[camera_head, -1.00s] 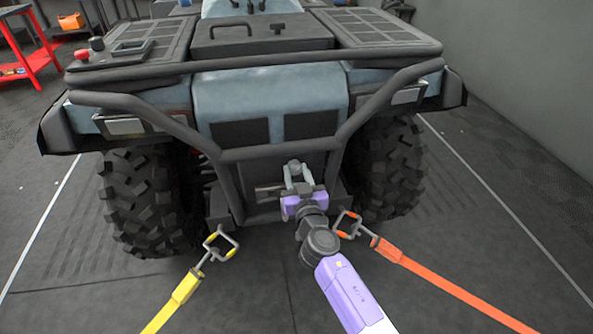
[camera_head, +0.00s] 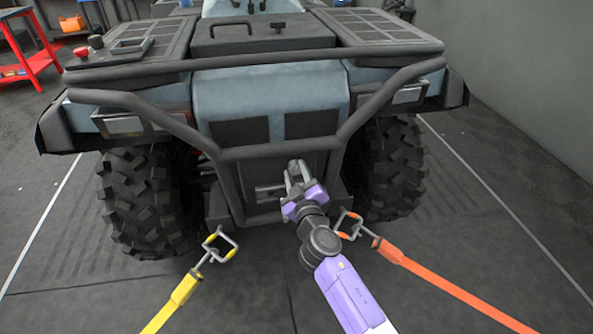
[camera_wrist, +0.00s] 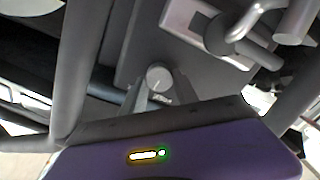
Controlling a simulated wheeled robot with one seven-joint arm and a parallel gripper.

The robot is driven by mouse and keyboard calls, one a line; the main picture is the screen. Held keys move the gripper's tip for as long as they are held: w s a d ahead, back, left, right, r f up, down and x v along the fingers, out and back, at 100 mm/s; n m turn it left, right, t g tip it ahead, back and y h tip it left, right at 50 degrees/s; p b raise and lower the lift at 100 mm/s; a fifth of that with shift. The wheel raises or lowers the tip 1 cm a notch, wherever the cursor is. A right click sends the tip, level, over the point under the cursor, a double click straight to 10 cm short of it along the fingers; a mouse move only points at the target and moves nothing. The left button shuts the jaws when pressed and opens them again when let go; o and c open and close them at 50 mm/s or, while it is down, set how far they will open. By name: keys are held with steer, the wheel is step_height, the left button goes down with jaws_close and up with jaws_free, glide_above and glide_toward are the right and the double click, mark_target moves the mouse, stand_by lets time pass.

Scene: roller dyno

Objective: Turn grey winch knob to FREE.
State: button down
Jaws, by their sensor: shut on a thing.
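The grey winch knob (camera_wrist: 158,76) shows in the wrist view as a small round grey disc on the dark winch housing, at the tips of my fingers. My gripper (camera_wrist: 158,90) is shut on it, one finger on each side. A small light label sits just below the knob, partly between the fingers and too small to read. In the head view my gripper (camera_head: 296,172) reaches the front of the vehicle below the bumper bar, rolled to one side. The knob is hidden there behind the gripper.
Dark bumper tubes (camera_wrist: 82,65) run close beside my gripper. A grey hook or shackle (camera_wrist: 250,35) is at the upper right of the wrist view. A yellow strap (camera_head: 184,289) and an orange strap (camera_head: 440,283) lie either side of my arm.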

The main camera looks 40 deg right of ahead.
steer(key=n, duration=0.5)
steer(key=shift+s+d, duration=0.2)
steer(key=shift+d, duration=0.15)
steer(key=n+p, duration=0.1)
steer(key=n, duration=0.3)
steer(key=shift+r, duration=0.1)
steer(key=shift+d+r+n, duration=0.1)
steer(key=shift+n, duration=0.5)
steer(key=shift+r, duration=0.1)
steer(key=c, duration=0.9)
jaws_free()
steer(key=shift+w+n, duration=0.1)
steer(key=shift+n, duration=0.2)
steer(key=shift+a+f, duration=0.2)
steer(key=shift+a, duration=0.05)
